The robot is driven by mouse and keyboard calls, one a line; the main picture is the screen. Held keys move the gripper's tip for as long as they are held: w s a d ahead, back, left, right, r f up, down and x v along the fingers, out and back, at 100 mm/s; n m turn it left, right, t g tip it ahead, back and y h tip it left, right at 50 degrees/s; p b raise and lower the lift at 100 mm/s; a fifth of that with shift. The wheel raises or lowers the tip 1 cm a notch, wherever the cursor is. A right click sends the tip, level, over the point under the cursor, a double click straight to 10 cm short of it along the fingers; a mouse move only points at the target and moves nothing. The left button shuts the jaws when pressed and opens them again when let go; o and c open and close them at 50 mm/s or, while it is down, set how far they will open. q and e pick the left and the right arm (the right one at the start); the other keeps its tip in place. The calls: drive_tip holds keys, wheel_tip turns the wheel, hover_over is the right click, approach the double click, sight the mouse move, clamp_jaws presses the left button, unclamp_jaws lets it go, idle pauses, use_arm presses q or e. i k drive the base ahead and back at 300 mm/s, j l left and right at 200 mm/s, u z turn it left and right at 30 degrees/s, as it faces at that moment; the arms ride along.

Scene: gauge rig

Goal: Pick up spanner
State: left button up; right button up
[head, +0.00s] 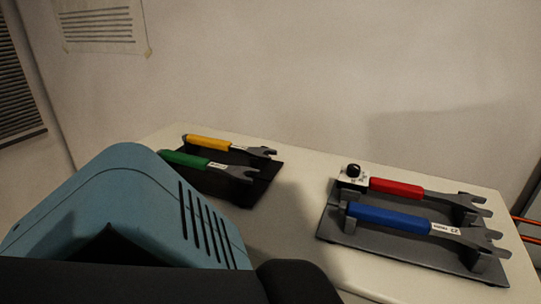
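Several spanners with coloured handles lie on the table. The yellow-handled spanner (207,143) and the green-handled spanner (193,160) lie at the left over a dark plate (251,191), jaws to the right. The red-handled spanner (396,188) and the blue-handled spanner (388,217) rest on supports on a grey plate (383,252) at the right, jaws also to the right. The green and blue handles carry white labels; the blue one's print is too small to read surely. Neither of my grippers is in view.
The pale table (292,217) has free room between the two plates. A small white block with a black knob (353,172) stands by the red handle. The wall is close behind. Orange cables (526,221) show at the far right. The table's near left part is hidden.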

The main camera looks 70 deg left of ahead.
sight(238, 174)
drive_tip(key=u, duration=2.45)
